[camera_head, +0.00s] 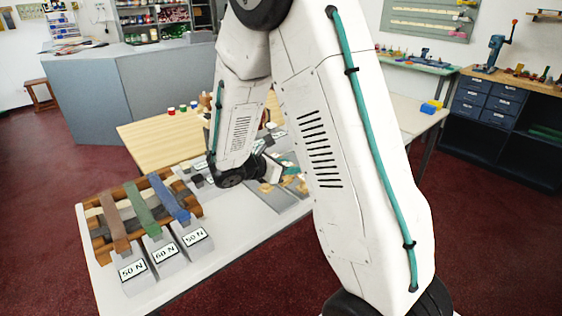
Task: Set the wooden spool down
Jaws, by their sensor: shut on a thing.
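My gripper (290,171) is low over the far part of the light table (240,244), partly hidden behind my own white arm. It is shut on the wooden spool, but the fingertips and the held spool are too small and covered to make out clearly. Small tan pieces (268,187) show just below and beside the gripper, over grey panels (284,200). I cannot tell whether one of them is the spool, or whether the spool touches the surface.
A wooden tabletop (160,140) with small coloured jars adjoins behind. The table's front strip is bare.

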